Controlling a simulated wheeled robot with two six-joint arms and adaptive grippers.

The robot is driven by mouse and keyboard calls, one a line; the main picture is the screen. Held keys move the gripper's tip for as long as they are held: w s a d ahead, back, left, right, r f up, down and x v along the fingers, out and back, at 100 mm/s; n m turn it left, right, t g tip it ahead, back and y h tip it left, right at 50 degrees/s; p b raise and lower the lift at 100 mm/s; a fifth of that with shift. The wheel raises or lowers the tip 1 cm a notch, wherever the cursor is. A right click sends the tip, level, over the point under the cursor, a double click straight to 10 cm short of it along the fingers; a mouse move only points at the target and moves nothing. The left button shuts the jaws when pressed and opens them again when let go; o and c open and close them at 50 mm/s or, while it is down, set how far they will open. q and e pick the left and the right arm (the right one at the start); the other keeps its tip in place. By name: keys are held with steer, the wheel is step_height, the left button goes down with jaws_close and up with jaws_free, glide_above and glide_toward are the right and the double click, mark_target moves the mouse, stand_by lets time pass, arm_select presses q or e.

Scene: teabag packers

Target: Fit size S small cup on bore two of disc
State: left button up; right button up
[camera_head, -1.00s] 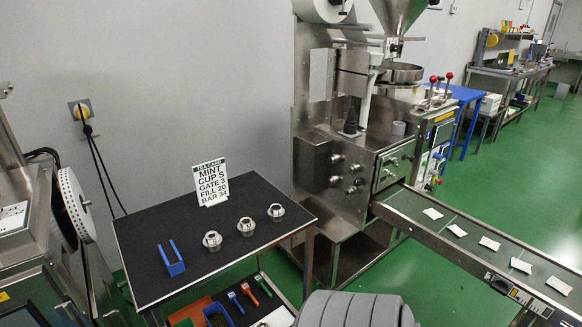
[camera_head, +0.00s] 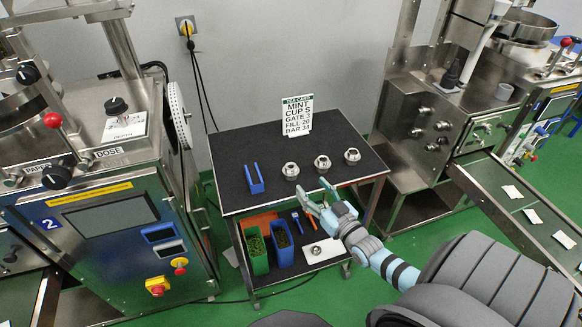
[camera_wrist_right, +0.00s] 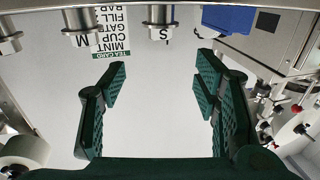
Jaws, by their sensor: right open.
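Three small metal cups stand in a row on the dark top of a cart (camera_head: 270,196). The left one (camera_head: 290,171) appears to be the size S cup; in the upside-down wrist view its letter S (camera_wrist_right: 160,24) shows. The middle cup (camera_head: 322,165) is marked M (camera_wrist_right: 80,30), and the third cup (camera_head: 352,156) is at the right. My right gripper (camera_head: 318,195) is open and empty at the cart's front edge, just in front of the cups and touching none. I cannot make out the disc or its bores. My left gripper is not in view.
A tea card (camera_head: 297,117) reads mint, cup S. A blue forked holder (camera_head: 254,179) stands left of the cups. The lower shelf holds green (camera_head: 255,249) and blue (camera_head: 281,244) bins. Machines flank the cart; a conveyor (camera_head: 500,190) runs at the right.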

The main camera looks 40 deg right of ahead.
mark_target(291, 166)
steer(key=w+b, duration=0.2)
steer(key=w, duration=0.2)
steer(key=w+b, duration=0.2)
steer(key=w, duration=0.1)
steer(key=w+d+f+b, duration=0.1)
steer(key=w+b, duration=0.1)
steer(key=w, duration=0.2)
steer(key=shift+w+d, duration=0.1)
steer(key=shift+w, duration=0.55)
steer(key=shift+c, duration=0.2)
steer(key=shift+r, duration=0.1)
steer(key=c, duration=1.2)
steer(key=shift+r+p, duration=0.1)
steer(key=shift+p, duration=0.2)
